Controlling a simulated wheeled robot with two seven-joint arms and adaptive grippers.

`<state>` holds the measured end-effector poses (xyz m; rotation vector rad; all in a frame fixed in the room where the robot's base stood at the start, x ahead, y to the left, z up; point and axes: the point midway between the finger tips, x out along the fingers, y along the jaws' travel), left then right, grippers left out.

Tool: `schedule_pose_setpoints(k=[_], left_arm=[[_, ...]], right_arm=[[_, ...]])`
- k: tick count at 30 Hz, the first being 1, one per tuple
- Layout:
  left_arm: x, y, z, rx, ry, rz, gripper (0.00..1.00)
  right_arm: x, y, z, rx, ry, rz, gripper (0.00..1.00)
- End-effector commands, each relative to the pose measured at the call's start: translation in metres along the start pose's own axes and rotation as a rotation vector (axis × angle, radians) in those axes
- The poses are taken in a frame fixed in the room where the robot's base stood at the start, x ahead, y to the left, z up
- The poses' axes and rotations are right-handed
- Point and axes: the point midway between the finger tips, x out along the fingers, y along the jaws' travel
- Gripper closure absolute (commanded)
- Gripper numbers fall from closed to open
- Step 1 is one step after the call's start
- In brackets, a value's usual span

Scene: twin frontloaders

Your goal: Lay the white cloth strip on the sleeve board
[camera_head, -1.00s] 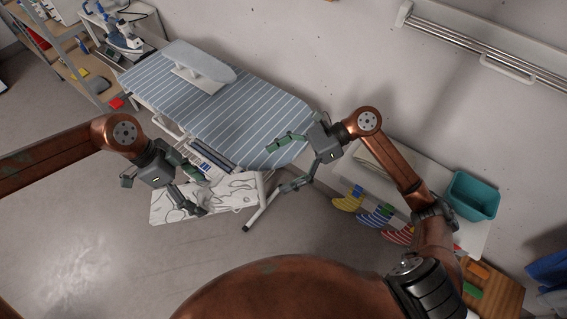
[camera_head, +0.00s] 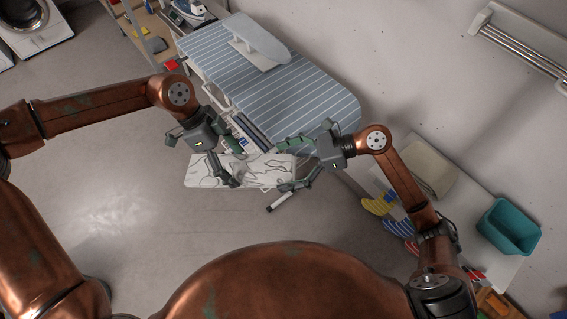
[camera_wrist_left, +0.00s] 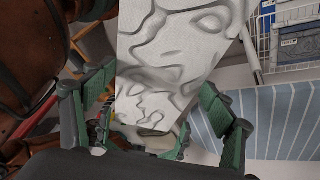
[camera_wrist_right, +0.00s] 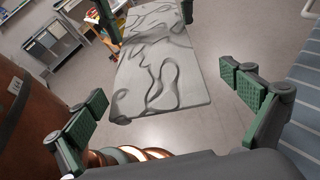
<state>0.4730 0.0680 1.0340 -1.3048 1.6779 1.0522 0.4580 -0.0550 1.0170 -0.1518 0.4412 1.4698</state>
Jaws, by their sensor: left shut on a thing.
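The white cloth strip (camera_head: 205,176) with grey wavy markings stretches out flat in front of the ironing board's near side, above the floor. My left gripper (camera_head: 232,165) is shut on it; the left wrist view shows the strip (camera_wrist_left: 180,45) reaching away from between the fingers. My right gripper (camera_head: 284,166) is open at the strip's right end. In the right wrist view the strip's near end (camera_wrist_right: 185,75) lies ahead of the spread fingers (camera_wrist_right: 165,95); I cannot tell whether they touch it. The grey sleeve board (camera_head: 262,42) stands on the striped ironing board, with nothing on it.
The blue striped ironing board (camera_head: 300,90) has free room around the sleeve board. An iron (camera_head: 190,8) stands beyond its left end. At right, a white table (camera_head: 470,215) bears a folded beige cloth (camera_head: 432,165) and a teal bin (camera_head: 510,226). Colourful striped pieces (camera_head: 398,227) hang at its edge.

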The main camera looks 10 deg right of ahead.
Motion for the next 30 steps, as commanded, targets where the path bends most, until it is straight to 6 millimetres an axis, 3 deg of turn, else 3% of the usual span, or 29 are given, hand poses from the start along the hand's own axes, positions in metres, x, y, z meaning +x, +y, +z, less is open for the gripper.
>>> schedule_pose_setpoints(k=[18,19,27,30], left_arm=[[0.0005,0.0021,-0.0018,0.004,0.001,0.005,0.42],[0.0005,0.0023,-0.0020,0.004,0.002,0.006,0.21],[0.0002,0.0015,-0.0017,0.003,0.001,0.004,0.03],[0.0001,0.0010,-0.0011,0.002,0.001,0.003,0.02]], right_arm=[[-0.0004,-0.0014,-0.0004,0.001,0.000,-0.004,0.45],[-0.0004,-0.0016,-0.0003,0.001,-0.001,-0.005,0.45],[-0.0003,-0.0013,-0.0006,0.002,0.001,-0.004,0.45],[-0.0003,-0.0008,-0.0005,0.001,0.000,-0.002,0.45]])
